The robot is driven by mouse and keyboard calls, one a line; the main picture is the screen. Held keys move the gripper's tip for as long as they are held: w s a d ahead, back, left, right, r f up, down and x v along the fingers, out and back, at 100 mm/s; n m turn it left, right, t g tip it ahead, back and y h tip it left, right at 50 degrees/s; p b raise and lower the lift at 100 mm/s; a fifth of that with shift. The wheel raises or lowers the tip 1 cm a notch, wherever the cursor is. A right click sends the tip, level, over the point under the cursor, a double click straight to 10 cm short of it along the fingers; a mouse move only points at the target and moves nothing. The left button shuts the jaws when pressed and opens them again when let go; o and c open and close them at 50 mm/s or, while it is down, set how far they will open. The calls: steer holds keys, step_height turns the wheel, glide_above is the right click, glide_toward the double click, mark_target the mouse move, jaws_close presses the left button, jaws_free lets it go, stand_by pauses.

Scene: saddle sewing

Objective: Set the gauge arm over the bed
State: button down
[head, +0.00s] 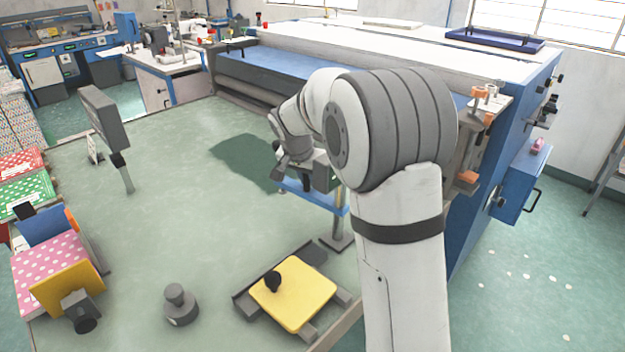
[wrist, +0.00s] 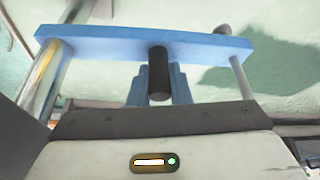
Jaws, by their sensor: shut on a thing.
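The gauge arm, a flat blue bar (head: 318,192), stands over the green table beside the large machine, partly hidden behind my arm. In the wrist view the blue bar (wrist: 100,42) runs across the picture, with a silver post near each end. A black upright handle (wrist: 158,75) stands at its middle. My gripper (wrist: 158,88) is shut on this handle, its blue fingers on either side. In the head view my gripper (head: 303,180) is at the bar, its fingertips hard to make out. I cannot tell which surface is the bed.
A yellow plate (head: 295,295) with a black knob lies on a grey frame at the front. A grey round knobbed piece (head: 180,305) stands to its left. A grey panel on a post (head: 105,118) stands at left. Mid-left green table (head: 190,220) is clear.

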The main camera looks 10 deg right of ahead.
steer(key=shift+s+a+f+b, duration=0.1)
steer(key=shift+s+a+b, duration=0.3)
steer(key=shift+a+b, duration=0.1)
steer(key=c, duration=1.3)
jaws_free()
steer(key=shift+a, duration=0.1)
steer(key=shift+b+v, duration=0.4)
steer(key=shift+v, duration=3.65)
steer(key=shift+c, duration=0.3)
